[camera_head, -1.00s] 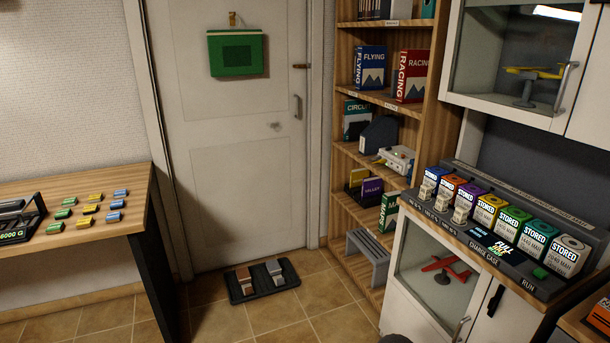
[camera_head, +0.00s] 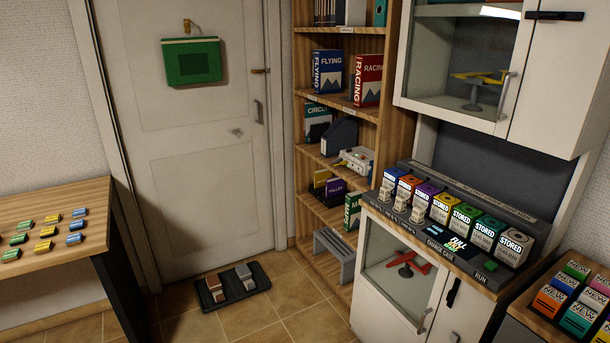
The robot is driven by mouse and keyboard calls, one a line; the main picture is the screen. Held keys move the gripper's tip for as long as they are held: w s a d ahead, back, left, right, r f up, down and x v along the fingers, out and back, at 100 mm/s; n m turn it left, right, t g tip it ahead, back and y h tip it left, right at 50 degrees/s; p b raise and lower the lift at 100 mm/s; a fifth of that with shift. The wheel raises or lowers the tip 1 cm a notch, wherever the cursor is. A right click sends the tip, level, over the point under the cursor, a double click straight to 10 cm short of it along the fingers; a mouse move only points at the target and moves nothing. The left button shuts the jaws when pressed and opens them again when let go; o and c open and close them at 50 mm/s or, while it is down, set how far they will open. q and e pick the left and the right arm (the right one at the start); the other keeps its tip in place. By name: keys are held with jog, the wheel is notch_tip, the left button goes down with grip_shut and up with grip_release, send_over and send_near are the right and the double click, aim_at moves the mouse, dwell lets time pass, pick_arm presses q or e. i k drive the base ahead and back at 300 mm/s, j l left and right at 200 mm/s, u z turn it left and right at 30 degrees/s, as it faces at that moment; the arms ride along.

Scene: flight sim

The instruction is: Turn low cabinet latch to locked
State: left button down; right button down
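The low cabinet (camera_head: 377,285) stands at the right, under the charge case counter. Its left door has a glass pane with a red model plane (camera_head: 408,264) behind it and a metal handle (camera_head: 424,320). A dark upright latch (camera_head: 453,293) sits on the white door panel to the right of that handle. I cannot tell from here whether it is locked. Neither of my grippers shows in this view.
The charge case (camera_head: 452,243) with several coloured STORED packs lies on the counter. A wooden table (camera_head: 40,202) is at the left.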

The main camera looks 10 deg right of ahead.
aim_at(452, 294)
jog(key=z, duration=1.25)
jog(key=j+z, duration=0.4)
jog(key=j, duration=0.6)
jog(key=i, duration=0.05)
